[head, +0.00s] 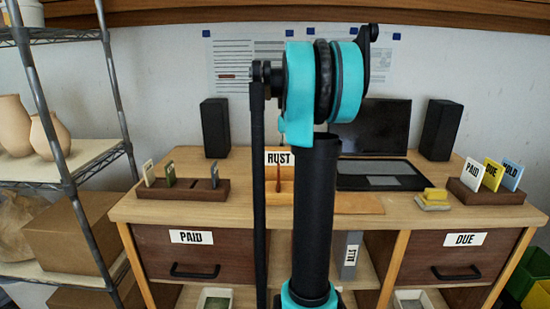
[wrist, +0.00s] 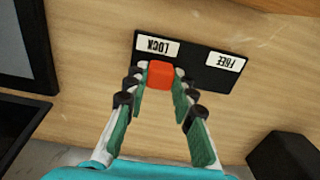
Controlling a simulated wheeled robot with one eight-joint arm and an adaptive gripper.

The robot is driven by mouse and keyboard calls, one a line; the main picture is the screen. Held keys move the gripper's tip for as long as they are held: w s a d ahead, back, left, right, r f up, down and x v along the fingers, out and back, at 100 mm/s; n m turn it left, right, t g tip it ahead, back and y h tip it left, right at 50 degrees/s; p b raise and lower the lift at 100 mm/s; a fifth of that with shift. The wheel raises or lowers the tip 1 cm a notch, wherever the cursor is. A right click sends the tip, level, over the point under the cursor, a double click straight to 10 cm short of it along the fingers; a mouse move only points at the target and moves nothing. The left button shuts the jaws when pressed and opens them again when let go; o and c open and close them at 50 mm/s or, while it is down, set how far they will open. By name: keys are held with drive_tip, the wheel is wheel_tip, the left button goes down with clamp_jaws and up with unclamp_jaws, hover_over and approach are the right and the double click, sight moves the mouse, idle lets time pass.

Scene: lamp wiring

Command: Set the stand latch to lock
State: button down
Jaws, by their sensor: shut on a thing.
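The stand latch shows in the wrist view as a black plate (wrist: 195,69) on the wooden surface, with a white LOCK label (wrist: 158,48) and a white FREE label (wrist: 225,62), both upside down. Its red knob (wrist: 160,74) is on the LOCK side, just beside that label. My gripper (wrist: 160,82) is shut on the red knob, one green-backed finger on each side. In the head view my own arm fills the middle, and neither the gripper nor the latch can be made out there.
The desk (head: 420,225) holds a laptop (head: 385,175), two speakers (head: 214,128), a card rack (head: 182,188) at left and another rack (head: 470,198) at right. Yellow sponges (head: 434,198) lie right of the laptop. A metal shelf (head: 95,160) stands at far left.

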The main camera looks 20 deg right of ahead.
drive_tip(key=shift+s+d, duration=0.2)
drive_tip(key=shift+d, duration=0.4)
drive_tip(key=c, duration=1.2)
unclamp_jaws()
wheel_tip(320, 180, up, 12)
